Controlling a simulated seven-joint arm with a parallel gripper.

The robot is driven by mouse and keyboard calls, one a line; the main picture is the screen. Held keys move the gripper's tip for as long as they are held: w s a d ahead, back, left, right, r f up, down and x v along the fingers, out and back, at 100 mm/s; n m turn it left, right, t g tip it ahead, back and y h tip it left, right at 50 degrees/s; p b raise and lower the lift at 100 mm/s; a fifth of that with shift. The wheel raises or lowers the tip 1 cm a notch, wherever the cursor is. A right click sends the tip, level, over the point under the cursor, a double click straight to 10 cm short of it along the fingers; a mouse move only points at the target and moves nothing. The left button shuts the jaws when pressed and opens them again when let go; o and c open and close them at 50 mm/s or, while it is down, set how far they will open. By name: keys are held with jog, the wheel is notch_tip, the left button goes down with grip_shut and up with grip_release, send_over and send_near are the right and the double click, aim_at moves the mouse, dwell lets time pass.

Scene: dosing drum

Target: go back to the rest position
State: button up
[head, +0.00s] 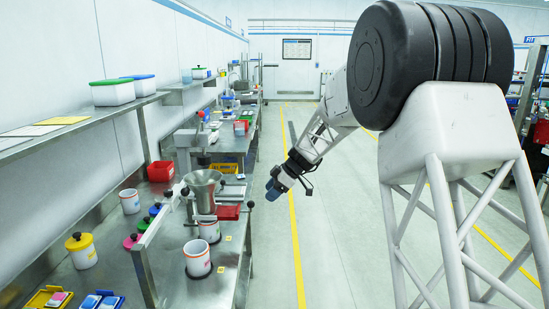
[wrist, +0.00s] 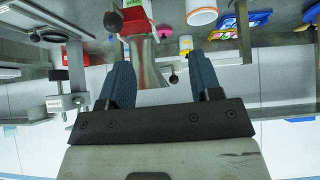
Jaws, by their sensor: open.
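My gripper (head: 274,189) hangs over the aisle to the right of the steel workbench (head: 236,262), pointing down and left. Its two blue fingers show in the wrist view (wrist: 160,62), spread apart with nothing held between them. The steel hopper (head: 203,186) stands on the bench to the left of my gripper, clear of it. In the wrist view, which looks upside down, the hopper (wrist: 143,68) shows beyond the gap between the fingers.
Red bins (head: 160,171), white cups (head: 198,258) and a yellow-lidded jar (head: 81,250) stand on the bench. A shelf (head: 110,108) with lidded tubs runs along the left wall. The aisle floor (head: 325,230) below my arm is free.

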jog(key=s+d+r+m+t+h, duration=0.15)
jog(key=s+d+r+m, duration=0.35)
jog(key=s, duration=0.9)
jog(key=s+d+r+m+g+h, duration=0.1)
jog(key=s+d+r+m+h, duration=0.35)
jog(key=s, duration=0.95)
jog(key=s+d+f+m, duration=0.1)
jog(key=s+d+m, duration=0.2)
jog(key=s, duration=0.6)
jog(key=s+d+f+m+t+h, duration=0.1)
jog(key=s+d+f+m, duration=0.1)
jog(key=s, duration=0.7)
jog(key=s+d+f+m+t+h, duration=0.1)
jog(key=s+d+m, duration=0.3)
jog(key=s, duration=0.5)
jog(key=shift+s+d+f, duration=0.15)
jog(key=shift+s+d, duration=0.25)
jog(key=shift+d, duration=0.1)
